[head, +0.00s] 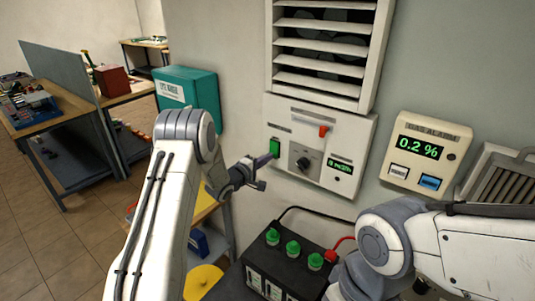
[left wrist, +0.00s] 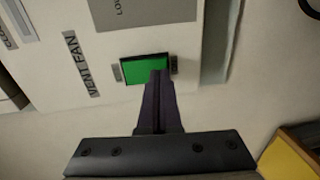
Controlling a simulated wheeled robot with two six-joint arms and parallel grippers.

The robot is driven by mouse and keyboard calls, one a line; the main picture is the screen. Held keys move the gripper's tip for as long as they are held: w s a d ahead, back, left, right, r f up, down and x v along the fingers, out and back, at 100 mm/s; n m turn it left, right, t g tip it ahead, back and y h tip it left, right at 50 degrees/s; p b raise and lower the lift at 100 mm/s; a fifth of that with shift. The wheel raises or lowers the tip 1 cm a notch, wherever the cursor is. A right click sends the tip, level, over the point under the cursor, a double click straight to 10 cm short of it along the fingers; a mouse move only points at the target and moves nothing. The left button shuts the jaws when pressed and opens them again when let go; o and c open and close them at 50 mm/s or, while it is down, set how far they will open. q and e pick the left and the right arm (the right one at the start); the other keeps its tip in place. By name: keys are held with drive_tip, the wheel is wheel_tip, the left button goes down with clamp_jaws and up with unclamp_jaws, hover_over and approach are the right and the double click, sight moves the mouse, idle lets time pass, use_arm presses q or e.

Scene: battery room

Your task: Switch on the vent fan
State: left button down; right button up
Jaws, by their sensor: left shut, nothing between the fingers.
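The vent fan panel (head: 335,133) is a white wall box below the vent louvres (head: 322,52). A green rocker switch (head: 275,146) sits at its left; the left wrist view shows it (left wrist: 138,71) close up beside the "VENT FAN" label (left wrist: 81,64). My left gripper (head: 270,159) is shut and empty, its fingertips at the switch's lower edge. In the left wrist view the fingertips (left wrist: 159,76) overlap the switch; I cannot tell if they touch. The panel also has a dark knob (head: 303,163), a red lever (head: 323,131) and a small green-lit display (head: 341,166).
A gas alarm (head: 424,150) reading 0.2 % hangs to the right. A black battery (head: 285,262) with green caps and cables stands below. A teal box (head: 188,91) is on the wall to the left. My right arm fills the lower right; its gripper is out of sight.

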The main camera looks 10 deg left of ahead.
use_arm(q)
drive_tip(key=shift+w+d+f, duration=0.1)
drive_tip(key=shift+w+d, duration=0.05)
drive_tip(key=shift+w, duration=0.15)
use_arm(e)
drive_tip(key=shift+r, duration=0.1)
use_arm(q)
drive_tip(key=shift+w+b, duration=0.15)
drive_tip(key=shift+b, duration=0.5)
use_arm(e)
drive_tip(key=shift+f, duration=0.65)
use_arm(q)
drive_tip(key=s+a+f+b, duration=0.2)
drive_tip(key=s+a+b, duration=0.2)
drive_tip(key=s, duration=0.8)
drive_tip(key=shift+s+a, duration=0.4)
drive_tip(key=shift+a, duration=0.2)
use_arm(e)
drive_tip(key=f, duration=0.3)
drive_tip(key=s+a+f, duration=0.1)
drive_tip(key=shift+f, duration=0.25)
